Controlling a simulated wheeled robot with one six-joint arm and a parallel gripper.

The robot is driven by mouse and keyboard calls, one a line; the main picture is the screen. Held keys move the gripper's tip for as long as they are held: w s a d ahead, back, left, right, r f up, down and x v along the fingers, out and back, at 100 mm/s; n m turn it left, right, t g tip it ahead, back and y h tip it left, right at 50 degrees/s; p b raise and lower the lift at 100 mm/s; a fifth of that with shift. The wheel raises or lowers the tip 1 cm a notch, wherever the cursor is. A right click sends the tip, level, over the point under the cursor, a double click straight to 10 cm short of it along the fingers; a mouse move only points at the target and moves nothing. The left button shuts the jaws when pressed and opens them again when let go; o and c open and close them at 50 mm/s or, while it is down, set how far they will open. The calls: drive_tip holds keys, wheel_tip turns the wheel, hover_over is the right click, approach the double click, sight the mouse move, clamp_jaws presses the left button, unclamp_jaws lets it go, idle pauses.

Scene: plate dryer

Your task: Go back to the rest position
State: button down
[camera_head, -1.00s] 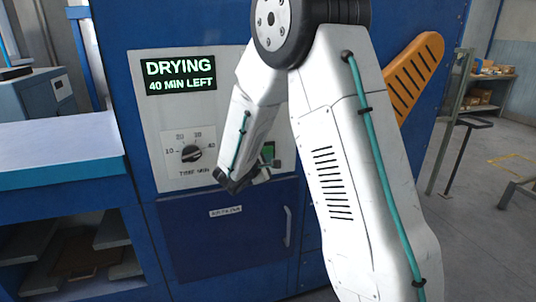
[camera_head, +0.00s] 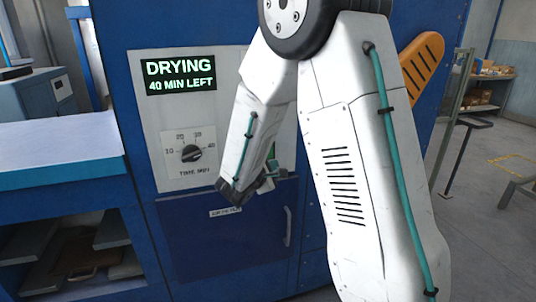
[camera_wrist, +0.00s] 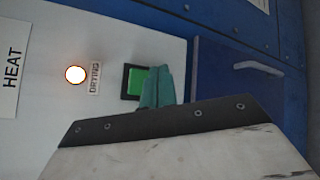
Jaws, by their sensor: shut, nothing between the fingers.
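My gripper (camera_head: 266,184) is in front of the blue dryer's light control panel (camera_head: 225,120), near its lower edge. In the wrist view its teal fingertips (camera_wrist: 158,88) are together with nothing between them. They appear beside the green button (camera_wrist: 136,82) and overlap its right edge in the picture; I cannot tell the gap. In the head view my arm hides most of the button. The display (camera_head: 180,74) reads "DRYING 40 MIN LEFT".
A lit lamp (camera_wrist: 75,74) is beside a "DRYING" label. A blue door with a handle (camera_head: 288,226) is below the panel. A blue-framed bench (camera_head: 60,148) stands at left. An orange slotted part (camera_head: 424,70) is behind my arm. Open floor lies at right.

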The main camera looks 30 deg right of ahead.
idle(0.7)
drive_tip(key=s+a+r+m+g+y, duration=0.15)
drive_tip(key=s+m+g, duration=0.3)
drive_tip(key=s, duration=0.55)
drive_tip(key=s+a+m+g+y, duration=0.1)
drive_tip(key=s+m+g+y, duration=0.15)
drive_tip(key=s+g, duration=0.55)
drive_tip(key=s+a+r+m+t+y, duration=0.2)
drive_tip(key=s+a+r+t+y, duration=0.1)
drive_tip(key=s+a, duration=0.4)
drive_tip(key=s+a+r+m+t+y, duration=0.3)
drive_tip(key=s+a+r+y, duration=0.2)
drive_tip(key=s+a+y, duration=0.1)
drive_tip(key=shift+s+a, duration=0.75)
drive_tip(key=shift+s, duration=0.35)
idle(3.1)
